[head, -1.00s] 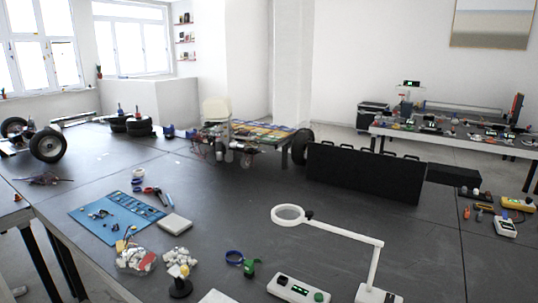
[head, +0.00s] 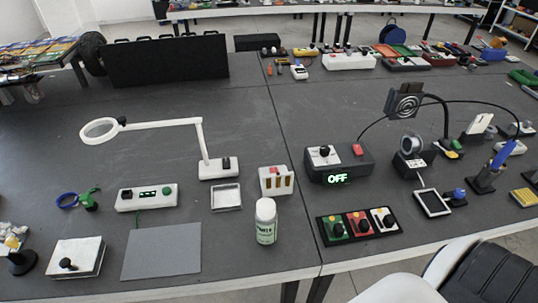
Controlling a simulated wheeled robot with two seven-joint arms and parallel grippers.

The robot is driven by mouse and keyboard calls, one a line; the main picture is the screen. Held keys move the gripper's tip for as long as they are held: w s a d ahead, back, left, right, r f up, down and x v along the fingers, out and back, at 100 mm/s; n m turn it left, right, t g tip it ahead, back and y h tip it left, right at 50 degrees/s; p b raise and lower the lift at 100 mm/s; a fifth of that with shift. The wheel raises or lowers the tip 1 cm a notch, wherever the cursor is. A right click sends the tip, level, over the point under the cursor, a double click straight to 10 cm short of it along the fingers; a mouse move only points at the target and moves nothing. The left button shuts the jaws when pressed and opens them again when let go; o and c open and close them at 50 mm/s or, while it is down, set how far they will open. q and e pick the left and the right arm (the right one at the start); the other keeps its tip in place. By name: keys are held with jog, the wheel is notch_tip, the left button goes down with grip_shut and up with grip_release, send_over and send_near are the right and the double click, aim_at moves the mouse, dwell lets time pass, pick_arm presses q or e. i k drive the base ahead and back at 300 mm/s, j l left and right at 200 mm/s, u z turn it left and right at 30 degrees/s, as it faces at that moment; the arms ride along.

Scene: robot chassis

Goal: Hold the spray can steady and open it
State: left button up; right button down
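A white bottle-shaped can (head: 266,222) with a white cap and a green-printed label stands upright near the front edge of the dark table (head: 262,150). It is the only thing in view that resembles the spray can, and its cap is on. I cannot read the label clearly. Neither my left nor my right gripper is in view, and nothing is touching the can.
A grey mat (head: 162,252) lies left of the can. Behind it stand a small slotted holder (head: 276,181) and a magnifier lamp (head: 202,145). Right are a station reading OFF (head: 338,164) and a three-switch panel (head: 358,225). Bare table lies just around the can.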

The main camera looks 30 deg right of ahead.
aim_at(267, 230)
jog(key=z, duration=0.95)
